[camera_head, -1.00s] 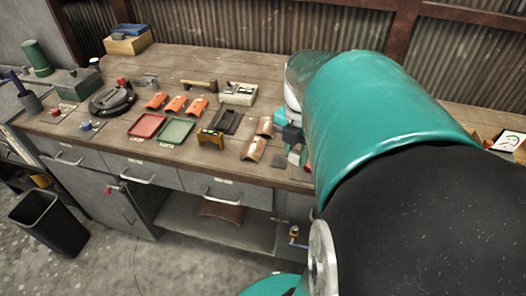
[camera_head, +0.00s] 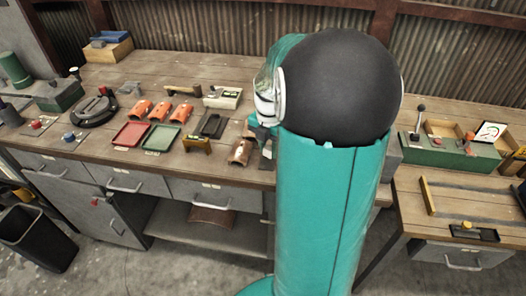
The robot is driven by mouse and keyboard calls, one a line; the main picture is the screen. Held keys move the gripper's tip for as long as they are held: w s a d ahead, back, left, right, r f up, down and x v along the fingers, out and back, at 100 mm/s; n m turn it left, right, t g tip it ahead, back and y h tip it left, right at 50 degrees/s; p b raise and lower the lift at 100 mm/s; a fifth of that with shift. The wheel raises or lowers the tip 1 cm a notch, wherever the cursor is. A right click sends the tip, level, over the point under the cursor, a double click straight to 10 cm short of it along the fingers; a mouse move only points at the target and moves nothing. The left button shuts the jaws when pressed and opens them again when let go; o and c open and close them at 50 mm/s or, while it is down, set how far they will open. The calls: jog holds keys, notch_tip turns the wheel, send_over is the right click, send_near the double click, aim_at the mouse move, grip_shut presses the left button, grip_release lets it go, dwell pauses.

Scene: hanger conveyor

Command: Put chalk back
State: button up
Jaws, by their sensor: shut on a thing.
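My gripper (camera_head: 259,129) is mostly hidden behind my own arm; only a teal and dark part of it shows, low over the front of the long wooden workbench (camera_head: 150,62). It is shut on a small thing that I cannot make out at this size. I cannot pick out the chalk with certainty. A pale wooden box (camera_head: 223,101) with small things in it stands on the bench, behind and left of my gripper.
A red tray (camera_head: 130,134), a green tray (camera_head: 161,138), a dark slatted piece (camera_head: 211,124) and several orange curved tiles (camera_head: 161,110) lie left. A black bin (camera_head: 38,238) stands on the floor.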

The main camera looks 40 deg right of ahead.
aim_at(267, 163)
jog(key=shift+w+d+f, duration=0.15)
jog(key=shift+w+f, duration=0.2)
jog(key=shift+f, duration=0.15)
jog(key=shift+w+f, duration=0.1)
jog(key=shift+f, duration=1.45)
jog(key=shift+f, duration=0.15)
jog(key=o, duration=0.9)
